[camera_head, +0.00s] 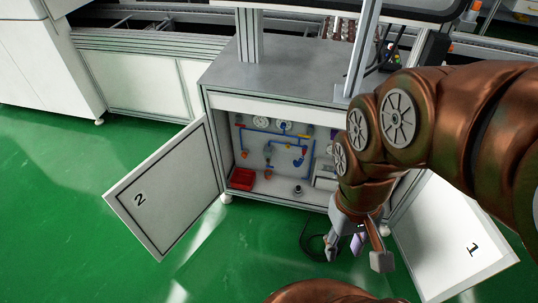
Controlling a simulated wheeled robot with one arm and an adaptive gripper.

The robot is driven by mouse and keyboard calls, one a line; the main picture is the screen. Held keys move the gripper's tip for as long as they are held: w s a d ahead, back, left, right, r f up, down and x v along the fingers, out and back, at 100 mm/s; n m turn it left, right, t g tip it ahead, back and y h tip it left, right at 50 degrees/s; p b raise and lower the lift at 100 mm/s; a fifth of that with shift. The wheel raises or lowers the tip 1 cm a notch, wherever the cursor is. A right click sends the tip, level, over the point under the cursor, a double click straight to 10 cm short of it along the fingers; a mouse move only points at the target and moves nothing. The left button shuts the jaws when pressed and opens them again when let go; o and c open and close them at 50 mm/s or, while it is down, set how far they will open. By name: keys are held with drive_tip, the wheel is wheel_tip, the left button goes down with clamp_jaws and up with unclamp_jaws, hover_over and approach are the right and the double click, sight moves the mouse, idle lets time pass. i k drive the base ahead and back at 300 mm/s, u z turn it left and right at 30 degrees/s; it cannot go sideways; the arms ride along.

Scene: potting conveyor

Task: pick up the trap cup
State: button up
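The open cabinet (265,103) stands in the middle, with pipework inside. A small round grey-and-dark piece (298,190) sits on its floor; it may be the trap cup, but it is too small to be sure. My gripper (356,251) points down in front of the cabinet's right part, to the right of that piece. Its fingers are spread apart. A small pale violet shape (357,243) shows between or behind the fingers; I cannot tell what it is. My arm hides the right side of the cabinet's inside.
A red tray (241,178) lies on the cabinet floor at left. Blue pipes (285,148) and gauges (261,122) are on the back wall. Door 2 (166,190) stands open at left, door 1 (445,235) at right. A dark cable (311,240) lies by the gripper. Green floor at front left is clear.

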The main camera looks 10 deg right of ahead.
sight(268, 173)
drive_tip(key=u, duration=0.05)
drive_tip(key=k, duration=0.3)
drive_tip(key=u, duration=0.6)
drive_tip(key=i, duration=0.95)
drive_tip(key=z, duration=0.6)
drive_tip(key=i, duration=0.55)
drive_tip(key=u, duration=3)
drive_tip(key=k, duration=0.25)
drive_tip(key=u, duration=0.15)
